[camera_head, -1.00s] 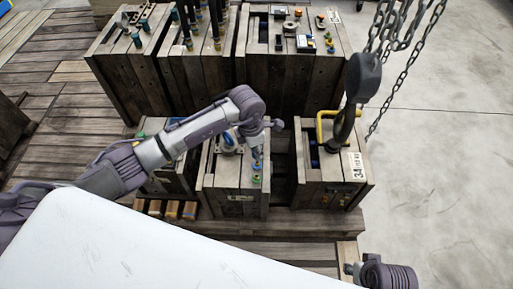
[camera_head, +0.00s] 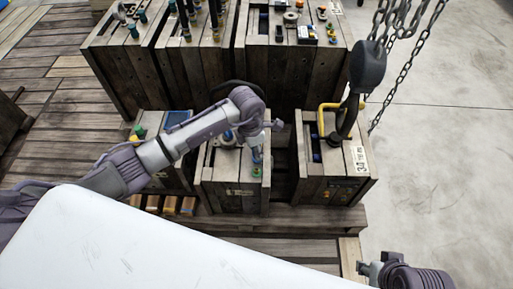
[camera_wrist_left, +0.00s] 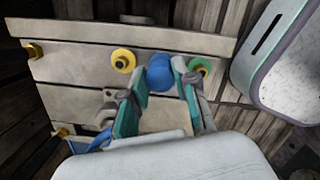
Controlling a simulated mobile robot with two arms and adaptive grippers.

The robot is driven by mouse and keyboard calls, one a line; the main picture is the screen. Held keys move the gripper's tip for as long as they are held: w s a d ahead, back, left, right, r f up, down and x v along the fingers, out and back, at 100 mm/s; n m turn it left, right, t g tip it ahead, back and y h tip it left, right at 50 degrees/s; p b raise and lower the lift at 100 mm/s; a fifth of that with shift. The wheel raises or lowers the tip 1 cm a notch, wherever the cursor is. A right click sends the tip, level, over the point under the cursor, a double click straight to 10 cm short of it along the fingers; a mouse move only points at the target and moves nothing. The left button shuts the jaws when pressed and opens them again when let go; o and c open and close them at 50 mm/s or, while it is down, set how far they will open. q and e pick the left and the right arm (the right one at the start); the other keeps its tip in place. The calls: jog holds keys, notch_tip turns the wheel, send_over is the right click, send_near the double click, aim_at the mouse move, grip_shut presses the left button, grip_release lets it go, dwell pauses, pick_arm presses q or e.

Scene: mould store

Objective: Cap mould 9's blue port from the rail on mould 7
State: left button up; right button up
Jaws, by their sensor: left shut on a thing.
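My left gripper (camera_head: 257,156) reaches down over the top of the front middle wooden mould (camera_head: 236,195). In the left wrist view my left gripper (camera_wrist_left: 160,82) is shut on a round blue cap (camera_wrist_left: 159,72). The cap sits between a yellow ring with a dark centre (camera_wrist_left: 123,61) and a green ring (camera_wrist_left: 201,67), in one row along the mould's edge. I cannot tell whether the cap is seated or lifted. The green piece (camera_head: 257,172) also shows in the head view. My right gripper (camera_head: 368,270) is at the lower right, its fingers too unclear to read. No mould numbers 7 or 9 are readable.
A mould with a "34" plate (camera_head: 360,160) and yellow handle (camera_head: 330,108) stands to the right, under a dark hook (camera_head: 368,66) on chains. Another front mould (camera_head: 170,180) is left. Taller moulds (camera_head: 290,70) stand behind. Clear concrete floor (camera_head: 440,170) lies right.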

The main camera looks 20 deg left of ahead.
pick_arm(q)
jog(key=shift+f+b, duration=0.5)
jog(key=shift+f, duration=0.2)
pick_arm(e)
jog(key=shift+f, duration=0.55)
dwell(0.4)
pick_arm(q)
jog(key=shift+f, duration=0.3)
pick_arm(e)
jog(key=shift+w+a+r+t, duration=0.15)
jog(key=shift+w+t, duration=0.15)
jog(key=shift+w, duration=0.25)
jog(key=shift+w+a+t, duration=0.15)
jog(key=shift+w+t, duration=0.15)
jog(key=shift+w, duration=0.25)
dwell(0.8)
pick_arm(q)
jog(key=o, duration=0.8)
jog(key=shift+o, duration=0.2)
